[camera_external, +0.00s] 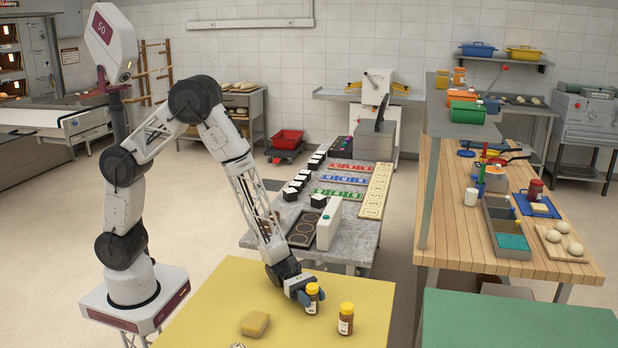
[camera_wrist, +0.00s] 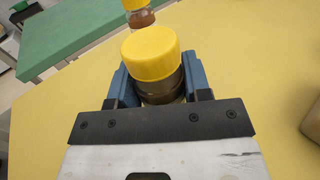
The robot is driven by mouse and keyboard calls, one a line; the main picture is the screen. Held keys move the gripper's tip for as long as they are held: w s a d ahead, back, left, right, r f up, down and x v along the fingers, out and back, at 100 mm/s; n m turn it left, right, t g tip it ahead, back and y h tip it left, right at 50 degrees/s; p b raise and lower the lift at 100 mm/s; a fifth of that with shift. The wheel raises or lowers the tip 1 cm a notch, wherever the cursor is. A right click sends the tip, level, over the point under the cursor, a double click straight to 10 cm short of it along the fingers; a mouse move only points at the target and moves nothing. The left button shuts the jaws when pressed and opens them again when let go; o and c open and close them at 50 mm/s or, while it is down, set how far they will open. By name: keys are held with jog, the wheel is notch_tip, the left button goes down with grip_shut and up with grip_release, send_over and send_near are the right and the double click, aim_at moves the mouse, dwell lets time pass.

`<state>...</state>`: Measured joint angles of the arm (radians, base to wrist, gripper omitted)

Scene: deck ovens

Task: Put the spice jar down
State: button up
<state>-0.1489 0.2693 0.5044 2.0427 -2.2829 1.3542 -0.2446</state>
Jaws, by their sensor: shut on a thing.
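A spice jar (camera_external: 312,298) with a yellow lid and brown contents is upright between the blue fingers of my gripper (camera_external: 305,297), over the yellow table (camera_external: 250,285). In the wrist view its yellow lid (camera_wrist: 150,54) fills the middle, with a blue finger of my gripper (camera_wrist: 153,85) on each side, shut on the jar. Whether the jar's base touches the table is hard to tell. A second spice jar (camera_external: 346,318) with a yellow lid stands to the right, apart from the held one; it also shows at the top of the wrist view (camera_wrist: 140,16).
A tan sponge-like block (camera_external: 255,324) lies on the yellow table to the left. A green table (camera_external: 520,320) is to the right, across a gap. A grey table (camera_external: 350,235) with trays stands behind. Yellow surface around the jars is mostly clear.

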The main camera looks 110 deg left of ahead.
aim_at(309, 284)
jog(key=shift+r, duration=0.15)
jog(key=shift+r, duration=1.7)
jog(key=s+r, duration=0.1)
jog(key=s, duration=1.5)
jog(key=shift+a+r, duration=0.15)
jog(key=shift+a, duration=0.1)
jog(key=shift+w, duration=0.25)
jog(key=shift+w+d+f, duration=0.1)
jog(key=shift+w+f, duration=0.1)
jog(key=shift+w, duration=1.65)
jog(key=shift+w+f, duration=0.15)
jog(key=shift+w, duration=1.65)
jog(key=shift+w+d+f, duration=0.1)
jog(key=shift+w+f, duration=0.1)
jog(key=shift+w, duration=1.65)
jog(key=shift+s, duration=0.15)
